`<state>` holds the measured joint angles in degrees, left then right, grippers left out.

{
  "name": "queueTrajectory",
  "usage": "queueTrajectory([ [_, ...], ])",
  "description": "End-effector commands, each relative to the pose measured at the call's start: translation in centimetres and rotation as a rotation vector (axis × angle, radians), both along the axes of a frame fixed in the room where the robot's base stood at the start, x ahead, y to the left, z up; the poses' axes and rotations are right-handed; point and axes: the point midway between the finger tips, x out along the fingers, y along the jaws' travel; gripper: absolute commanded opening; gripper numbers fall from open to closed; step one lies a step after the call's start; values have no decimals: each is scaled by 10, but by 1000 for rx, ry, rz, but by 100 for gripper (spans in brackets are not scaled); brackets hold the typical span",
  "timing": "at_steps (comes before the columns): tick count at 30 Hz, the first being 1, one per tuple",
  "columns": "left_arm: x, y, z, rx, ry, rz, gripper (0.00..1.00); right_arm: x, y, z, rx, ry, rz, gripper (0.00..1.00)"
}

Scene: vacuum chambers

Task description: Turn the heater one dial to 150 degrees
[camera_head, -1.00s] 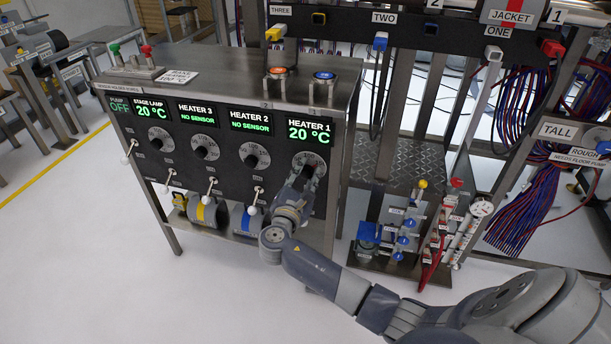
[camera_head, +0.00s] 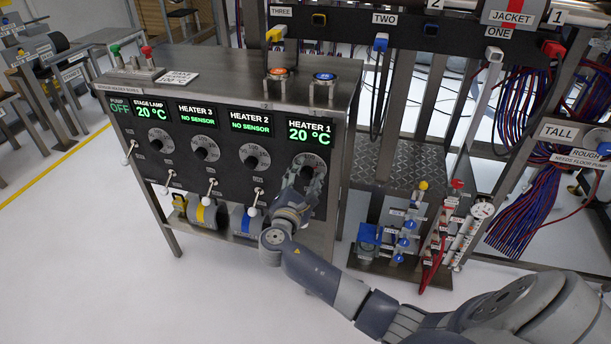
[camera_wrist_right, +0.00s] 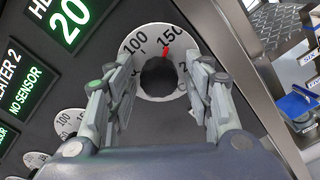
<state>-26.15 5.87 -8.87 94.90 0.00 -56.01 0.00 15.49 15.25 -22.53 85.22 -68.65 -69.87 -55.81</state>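The heater one dial (camera_wrist_right: 184,50) is a white disc with numbers around a dark round knob (camera_wrist_right: 160,78). In the right wrist view its red mark points at or very near 150. In the head view the dial (camera_head: 309,161) sits under the HEATER 1 display (camera_head: 309,132), which reads 20 °C, and my gripper partly covers it. My right gripper (camera_wrist_right: 160,80) has one finger on each side of the knob, with visible gaps, so it looks open and not clamped. It also shows in the head view (camera_head: 306,178). My left gripper is out of view.
Left of it on the panel (camera_head: 178,165) are the heater 2 dial (camera_head: 254,156), the heater 3 dial (camera_head: 205,148) and several toggle switches. A table leg and a stand with blue valves (camera_head: 403,243) are to the right. The floor in front is clear.

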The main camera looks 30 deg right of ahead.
Motion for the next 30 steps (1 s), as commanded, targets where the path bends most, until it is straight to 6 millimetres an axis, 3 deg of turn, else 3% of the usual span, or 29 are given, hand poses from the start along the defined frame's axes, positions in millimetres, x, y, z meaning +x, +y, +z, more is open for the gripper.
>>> queueTrajectory([
  [11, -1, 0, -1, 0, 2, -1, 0, -4, 5, 0, 0, -1, 1, 49],
  [24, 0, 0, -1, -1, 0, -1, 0, -60, 71, 0, 3, 0, 2, 49],
  [30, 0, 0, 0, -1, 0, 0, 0, -75, 88, 0, 1, 1, 1, 49],
])
